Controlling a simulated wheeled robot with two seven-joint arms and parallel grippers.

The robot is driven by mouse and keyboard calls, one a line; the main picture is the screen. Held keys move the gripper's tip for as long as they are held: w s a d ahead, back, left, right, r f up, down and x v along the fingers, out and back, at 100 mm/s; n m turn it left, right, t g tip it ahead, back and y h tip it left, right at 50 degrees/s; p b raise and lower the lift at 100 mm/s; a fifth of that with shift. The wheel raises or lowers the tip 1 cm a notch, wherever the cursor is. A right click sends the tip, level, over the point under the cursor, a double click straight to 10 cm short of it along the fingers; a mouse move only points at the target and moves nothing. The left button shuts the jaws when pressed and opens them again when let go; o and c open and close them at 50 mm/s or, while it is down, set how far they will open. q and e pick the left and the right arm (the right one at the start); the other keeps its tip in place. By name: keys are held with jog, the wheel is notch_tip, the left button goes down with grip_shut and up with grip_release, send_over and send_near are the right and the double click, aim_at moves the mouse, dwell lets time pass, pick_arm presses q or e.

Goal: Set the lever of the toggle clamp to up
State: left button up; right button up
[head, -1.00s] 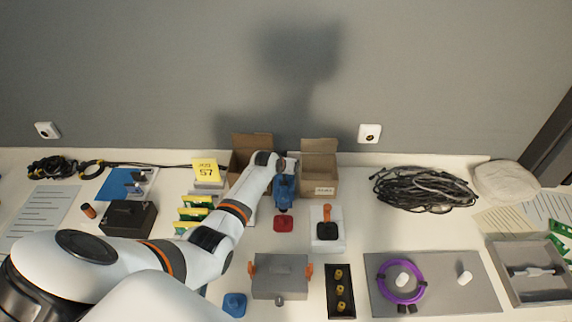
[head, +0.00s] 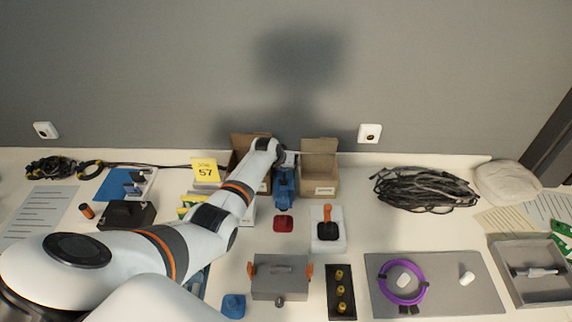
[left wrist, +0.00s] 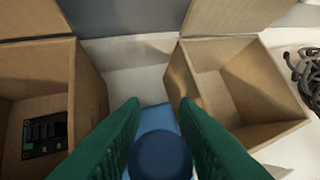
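A black piece with an orange handle (head: 327,214) stands on a white plate right of centre in the head view. It looks like the toggle clamp, with the handle as its lever, but I cannot be sure. My left arm reaches to the back of the table, between two cartons. Its hand is small and partly hidden in the head view. In the left wrist view my left gripper (left wrist: 159,101) has its green fingers apart. A blue object with a round dark-blue top (left wrist: 160,156) shows between and beyond them; contact is unclear. My right gripper is out of view.
Open cartons stand left (left wrist: 92,92) and right (left wrist: 190,85) of my left gripper. A red piece (head: 284,224), a grey case (head: 280,277) and a black tray (head: 340,305) lie nearer. Coiled cables (head: 425,188) lie to the right. Bare table lies right of the white plate.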

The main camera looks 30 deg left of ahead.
pick_arm(q)
jog(key=shift+o, duration=1.3)
jog(key=shift+s+r, duration=0.15)
jog(key=shift+r, duration=0.1)
jog(key=p+v, duration=0.1)
jog(key=v, duration=1)
jog(key=shift+s, duration=0.1)
